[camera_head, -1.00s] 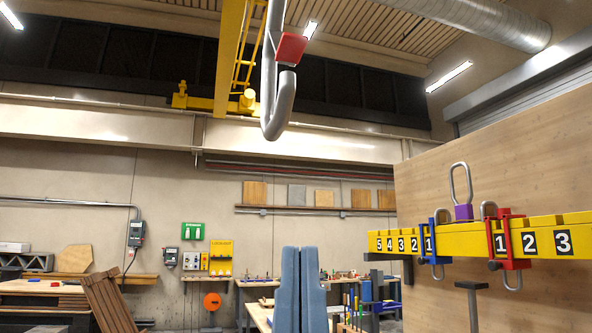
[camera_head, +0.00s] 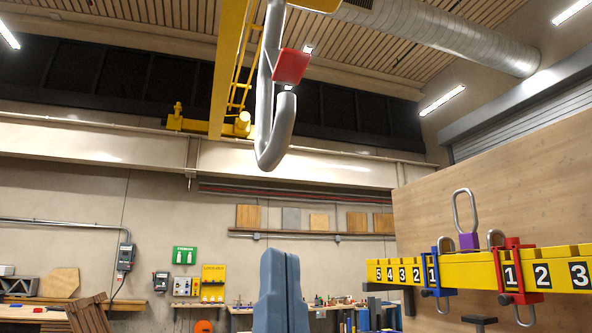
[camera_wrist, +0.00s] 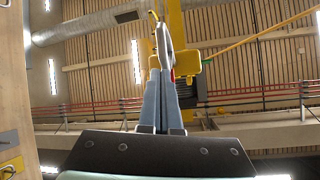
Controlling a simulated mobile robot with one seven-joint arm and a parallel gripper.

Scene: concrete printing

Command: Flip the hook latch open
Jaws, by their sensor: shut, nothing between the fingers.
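A large grey crane hook (camera_head: 268,150) hangs high, above and a little left of my gripper in the head view. Its red latch (camera_head: 291,67) lies across the hook's mouth, from the shank toward the tip; whether it touches the tip is unclear. My gripper (camera_head: 279,252) has blue fingers pointing up, shut and empty, with its tips below the hook's bend in the picture. In the wrist view, the fingers (camera_wrist: 162,72) point at the hook (camera_wrist: 164,40), seen edge-on, overlapping it. A bit of red latch (camera_wrist: 173,74) shows beside them.
A yellow crane beam (camera_head: 229,70) runs up behind the hook. At right, a yellow numbered beam (camera_head: 464,268) with blue and red clamps stands before a wooden panel (camera_head: 500,165). Work benches line the back wall. The air around the hook looks clear.

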